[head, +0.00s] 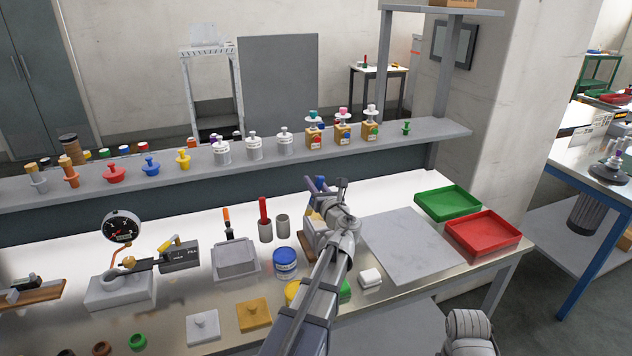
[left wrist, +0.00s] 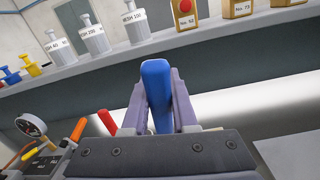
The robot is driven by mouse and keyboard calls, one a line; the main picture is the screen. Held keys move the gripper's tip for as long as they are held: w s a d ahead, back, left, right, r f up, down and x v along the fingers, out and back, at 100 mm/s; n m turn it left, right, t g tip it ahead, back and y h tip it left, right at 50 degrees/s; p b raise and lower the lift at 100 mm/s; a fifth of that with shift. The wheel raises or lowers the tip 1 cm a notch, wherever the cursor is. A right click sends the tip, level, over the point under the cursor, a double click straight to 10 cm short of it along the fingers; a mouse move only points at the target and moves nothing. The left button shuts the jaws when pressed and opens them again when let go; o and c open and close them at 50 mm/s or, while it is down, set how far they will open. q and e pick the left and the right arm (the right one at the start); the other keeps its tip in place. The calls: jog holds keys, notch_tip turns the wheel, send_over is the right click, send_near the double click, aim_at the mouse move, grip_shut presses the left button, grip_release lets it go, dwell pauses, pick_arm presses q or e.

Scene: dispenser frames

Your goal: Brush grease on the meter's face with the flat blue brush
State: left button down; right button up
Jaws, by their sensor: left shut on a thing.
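The meter (head: 122,228) is a round dial with a black face, on a grey block at the left of the bench. It also shows at the left of the left wrist view (left wrist: 30,125). My left gripper (head: 338,192) is over the middle of the bench, far right of the meter. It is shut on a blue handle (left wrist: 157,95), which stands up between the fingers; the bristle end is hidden. A blue jar with a white label (head: 286,264) stands left of my left arm; its contents cannot be told. My right gripper is out of view.
A brown block (head: 309,243) is partly hidden behind my left arm. A grey shelf (head: 385,136) with several bottles runs behind. Green (head: 447,203) and red (head: 482,233) trays stand right.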

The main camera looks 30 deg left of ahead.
pick_arm(q)
notch_tip(320, 180, up, 8)
jog(key=p, duration=0.6)
jog(key=shift+d, duration=0.15)
jog(key=shift+w+f, duration=0.1)
dwell(0.4)
